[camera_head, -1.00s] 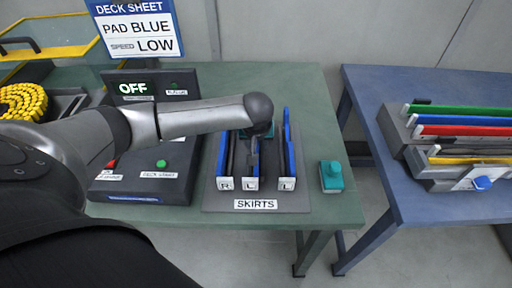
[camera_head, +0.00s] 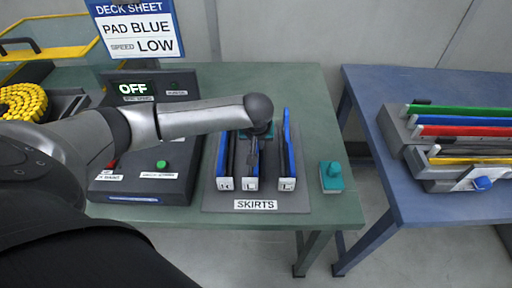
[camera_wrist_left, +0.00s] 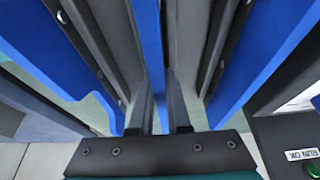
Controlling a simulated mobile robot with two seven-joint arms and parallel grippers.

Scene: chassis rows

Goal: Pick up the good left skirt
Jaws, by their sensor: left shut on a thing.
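Three long skirts with blue strips stand side by side in the rack (camera_head: 215,198) marked SKIRTS. Their end labels read R on the left skirt (camera_head: 223,183), L on the middle skirt (camera_head: 250,184) and L on the right skirt (camera_head: 287,184). My left gripper (camera_head: 254,148) reaches down over the middle skirt, hiding part of it. In the left wrist view its fingers (camera_wrist_left: 160,110) are shut on that skirt's upright blue strip (camera_wrist_left: 148,40), with a neighbouring skirt on each side. The skirt still sits between the others. I cannot tell any damage. My right gripper is out of view.
A blue table (camera_head: 400,195) at the right holds a rack of coloured strips. A floor gap separates the tables.

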